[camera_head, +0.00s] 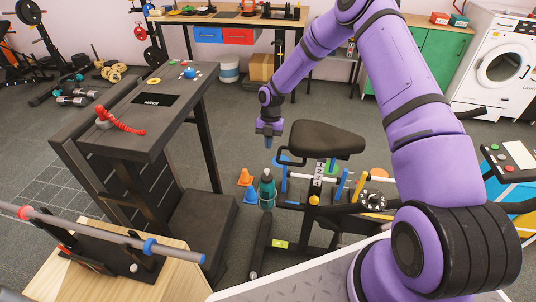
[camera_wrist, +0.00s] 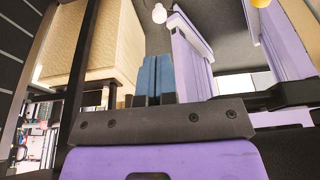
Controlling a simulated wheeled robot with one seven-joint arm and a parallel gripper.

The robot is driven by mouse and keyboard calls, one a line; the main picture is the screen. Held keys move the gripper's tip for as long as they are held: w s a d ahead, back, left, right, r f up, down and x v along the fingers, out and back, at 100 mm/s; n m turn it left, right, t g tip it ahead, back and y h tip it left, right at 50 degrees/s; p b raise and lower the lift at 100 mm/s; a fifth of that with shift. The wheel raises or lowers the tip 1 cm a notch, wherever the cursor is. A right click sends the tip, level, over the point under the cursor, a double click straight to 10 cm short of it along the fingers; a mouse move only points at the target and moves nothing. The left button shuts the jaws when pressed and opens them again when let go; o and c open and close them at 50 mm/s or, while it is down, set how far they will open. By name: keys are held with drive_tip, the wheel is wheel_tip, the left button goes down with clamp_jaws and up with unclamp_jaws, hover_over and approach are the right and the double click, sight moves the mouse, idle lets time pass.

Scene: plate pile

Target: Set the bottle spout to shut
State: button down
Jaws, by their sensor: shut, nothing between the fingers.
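I cannot identify the bottle in the wrist view.
The black bike seat (camera_head: 326,139) is just right of my gripper. A dark bench (camera_head: 150,105) with a red jointed object stands at the left. A barbell (camera_head: 110,236) lies across the front left.

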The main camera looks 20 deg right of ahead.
sight(267, 170)
drive_tip(key=x, duration=0.9)
drive_tip(key=shift+f, duration=0.1)
